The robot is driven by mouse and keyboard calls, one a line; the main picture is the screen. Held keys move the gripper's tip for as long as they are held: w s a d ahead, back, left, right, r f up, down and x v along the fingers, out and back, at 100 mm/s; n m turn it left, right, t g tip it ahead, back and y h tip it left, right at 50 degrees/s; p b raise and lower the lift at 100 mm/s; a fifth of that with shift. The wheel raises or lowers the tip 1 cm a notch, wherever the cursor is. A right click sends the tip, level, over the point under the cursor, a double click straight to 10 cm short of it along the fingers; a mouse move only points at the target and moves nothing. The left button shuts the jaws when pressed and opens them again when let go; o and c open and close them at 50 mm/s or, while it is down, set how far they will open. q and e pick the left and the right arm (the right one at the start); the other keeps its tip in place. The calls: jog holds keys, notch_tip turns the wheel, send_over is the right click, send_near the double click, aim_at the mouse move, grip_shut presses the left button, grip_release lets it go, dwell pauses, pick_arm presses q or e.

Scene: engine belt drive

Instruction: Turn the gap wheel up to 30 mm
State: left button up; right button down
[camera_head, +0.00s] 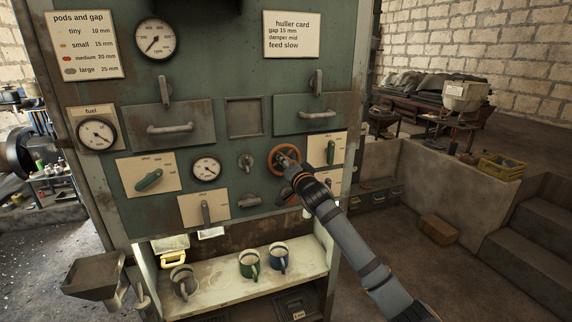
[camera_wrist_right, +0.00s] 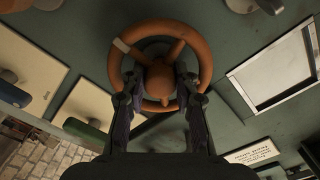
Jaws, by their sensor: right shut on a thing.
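The gap wheel looks to be the orange-brown handwheel (camera_head: 271,163) on the green panel, right of the middle in the head view. It fills the upper part of the right wrist view (camera_wrist_right: 117,54), with spokes, a round hub and a pale mark on its upper left rim. My right gripper (camera_head: 293,169) is at the wheel, its arm coming from the lower right. In the right wrist view my right gripper's fingers (camera_wrist_right: 160,84) straddle the hub and are shut on the wheel. My left gripper is out of view.
A small gauge (camera_head: 206,169) sits left of the wheel, its figures unreadable. A huller card (camera_head: 291,35) reads gap 15 mm. A lever plate (camera_head: 326,148) is close right of the wheel. Mugs (camera_head: 249,264) stand on the shelf below.

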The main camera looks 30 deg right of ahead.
jog(key=c, duration=1.3)
grip_release()
jog(key=v, duration=0.7)
jog(key=shift+s, duration=0.3)
